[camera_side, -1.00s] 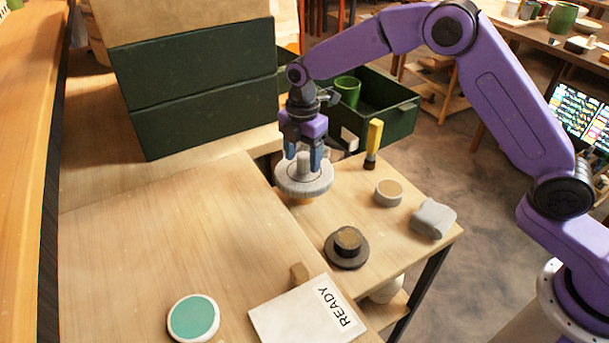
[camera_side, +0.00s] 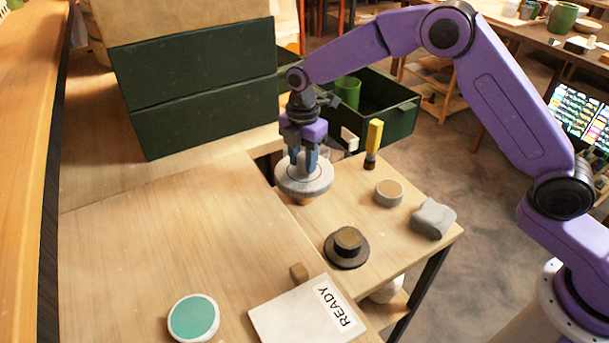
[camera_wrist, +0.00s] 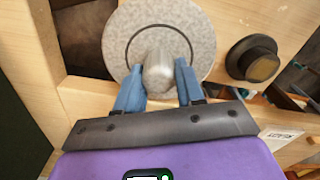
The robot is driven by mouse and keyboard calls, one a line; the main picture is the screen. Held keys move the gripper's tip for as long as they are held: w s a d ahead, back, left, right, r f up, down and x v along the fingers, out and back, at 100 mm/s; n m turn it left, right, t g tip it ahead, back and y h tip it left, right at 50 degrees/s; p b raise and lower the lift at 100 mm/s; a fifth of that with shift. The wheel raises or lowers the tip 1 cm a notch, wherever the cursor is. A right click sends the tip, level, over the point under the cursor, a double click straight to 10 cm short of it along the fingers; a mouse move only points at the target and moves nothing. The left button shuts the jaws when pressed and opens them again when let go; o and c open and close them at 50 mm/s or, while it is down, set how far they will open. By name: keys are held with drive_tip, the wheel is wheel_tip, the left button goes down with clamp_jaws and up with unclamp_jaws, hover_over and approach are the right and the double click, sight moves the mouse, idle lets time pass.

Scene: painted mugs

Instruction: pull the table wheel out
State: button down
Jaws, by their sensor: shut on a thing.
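The table wheel (camera_side: 318,184) is a speckled grey disc with a dark ring and a rounded grey knob at its centre. In the side view it appears level, with a light brown part just showing below its rim. It fills the top middle of the wrist view (camera_wrist: 197,30). My gripper (camera_side: 303,160) points down with its two blue fingers on either side of the knob (camera_wrist: 160,75), shut on it. The wheel's underside is mostly hidden, so I cannot tell whether it is clear of the wood.
A dark opening (camera_wrist: 85,40) lies beside the wheel. A black round piece with a brown top (camera_side: 347,246), a tan-topped grey disc (camera_side: 388,193), a grey lump (camera_side: 433,219) and a yellow-handled brush (camera_side: 374,140) stand nearby. Behind are an open green drawer (camera_side: 402,122) and green boxes (camera_side: 200,110).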

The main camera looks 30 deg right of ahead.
drive_tip(key=shift+r, duration=0.7)
idle(0.5)
wheel_tip(320, 180, up, 11)
idle(2.5)
